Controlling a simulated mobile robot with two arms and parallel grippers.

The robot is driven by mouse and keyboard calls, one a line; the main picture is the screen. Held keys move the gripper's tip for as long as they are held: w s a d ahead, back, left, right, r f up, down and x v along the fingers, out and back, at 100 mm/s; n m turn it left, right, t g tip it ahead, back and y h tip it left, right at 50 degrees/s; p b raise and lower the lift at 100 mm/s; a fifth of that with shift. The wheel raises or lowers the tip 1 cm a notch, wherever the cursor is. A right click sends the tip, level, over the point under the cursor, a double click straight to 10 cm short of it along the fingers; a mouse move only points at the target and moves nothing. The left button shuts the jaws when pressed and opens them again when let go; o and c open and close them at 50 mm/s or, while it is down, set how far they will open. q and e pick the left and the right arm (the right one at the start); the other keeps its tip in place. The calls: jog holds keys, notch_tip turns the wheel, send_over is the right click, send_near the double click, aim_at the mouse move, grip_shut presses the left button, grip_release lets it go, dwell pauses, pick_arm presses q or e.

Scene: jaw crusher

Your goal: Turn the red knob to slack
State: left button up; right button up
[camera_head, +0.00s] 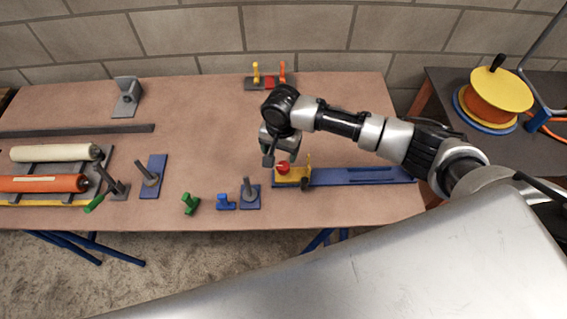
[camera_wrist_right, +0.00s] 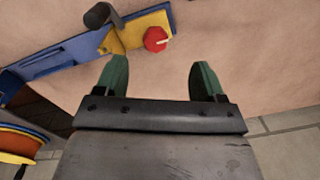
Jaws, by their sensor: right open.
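The red knob (camera_head: 283,167) sits on the yellow block (camera_head: 292,180) at the left end of a long blue base plate (camera_head: 345,177) near the table's front edge. In the right wrist view the red knob (camera_wrist_right: 156,39) has a pale pointer mark at its right side. My right gripper (camera_head: 268,161) is above and just left of the knob in the head view. In the wrist view its two green fingers (camera_wrist_right: 157,80) are spread apart with nothing between them, and the knob lies beyond the fingertips. My left gripper is not in view.
A dark bent lever (camera_wrist_right: 101,15) stands beside the yellow block. Blue and green stops (camera_head: 226,202) and upright pins on blue plates (camera_head: 250,195) stand left of the knob. Orange and white rollers (camera_head: 42,184) lie far left. A yellow spool (camera_head: 498,92) is on the right. The table's middle is clear.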

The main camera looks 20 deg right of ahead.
aim_at(284, 165)
jog(key=shift+m, duration=0.5)
jog(key=f, duration=0.3)
jog(key=d+f, duration=0.1)
jog(key=f, duration=0.2)
jog(key=w+f, duration=0.1)
jog(key=f, duration=0.3)
jog(key=shift+w+d, duration=0.1)
jog(key=shift+d, duration=0.1)
jog(key=c, duration=0.9)
